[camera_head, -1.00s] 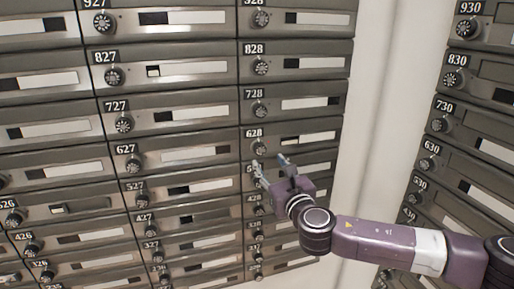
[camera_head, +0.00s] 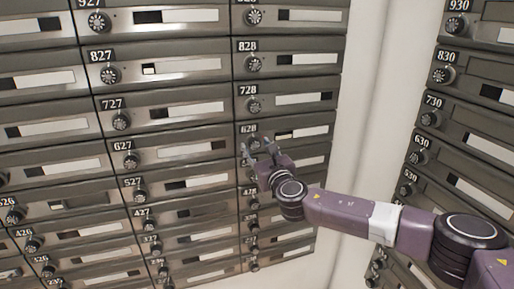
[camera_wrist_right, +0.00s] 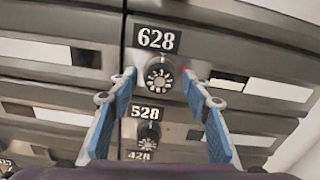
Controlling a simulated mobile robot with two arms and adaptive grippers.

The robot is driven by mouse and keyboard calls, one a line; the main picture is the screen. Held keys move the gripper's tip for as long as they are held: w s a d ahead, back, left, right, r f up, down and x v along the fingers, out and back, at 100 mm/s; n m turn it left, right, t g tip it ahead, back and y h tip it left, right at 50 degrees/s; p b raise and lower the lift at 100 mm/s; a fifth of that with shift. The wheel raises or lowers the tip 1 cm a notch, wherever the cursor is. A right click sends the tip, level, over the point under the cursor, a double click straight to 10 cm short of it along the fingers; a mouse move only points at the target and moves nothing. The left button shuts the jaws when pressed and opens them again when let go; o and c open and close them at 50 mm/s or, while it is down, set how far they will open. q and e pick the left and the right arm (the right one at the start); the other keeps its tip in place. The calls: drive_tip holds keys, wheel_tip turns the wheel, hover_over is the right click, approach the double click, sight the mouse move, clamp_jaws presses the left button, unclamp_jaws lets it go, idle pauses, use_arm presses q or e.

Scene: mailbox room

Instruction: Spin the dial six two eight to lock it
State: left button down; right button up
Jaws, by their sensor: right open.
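The dial of mailbox 628 (camera_wrist_right: 158,77) is a round black knob with a light numbered face, below the white-on-black 628 plate (camera_wrist_right: 157,39) in the right wrist view. My right gripper (camera_wrist_right: 159,74) is open, with one blue-padded finger on each side of this dial. I cannot tell how far the fingertips reach around it or whether they touch it. In the head view my right gripper (camera_head: 258,146) is in front of mailbox 628 (camera_head: 313,131) and covers part of its dial. My left gripper is not in view.
Dial 528 (camera_wrist_right: 149,133) is just below, between the fingers in the wrist view. Mailbox 728 (camera_head: 300,98) is above. Another bank of mailboxes (camera_head: 475,108) stands at the right, past a plain pale wall strip (camera_head: 375,100).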

drive_tip(key=c, duration=1.1)
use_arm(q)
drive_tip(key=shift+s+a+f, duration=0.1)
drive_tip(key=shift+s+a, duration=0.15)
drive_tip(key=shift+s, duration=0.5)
use_arm(e)
drive_tip(key=shift+c, duration=0.3)
drive_tip(key=shift+m, duration=0.4)
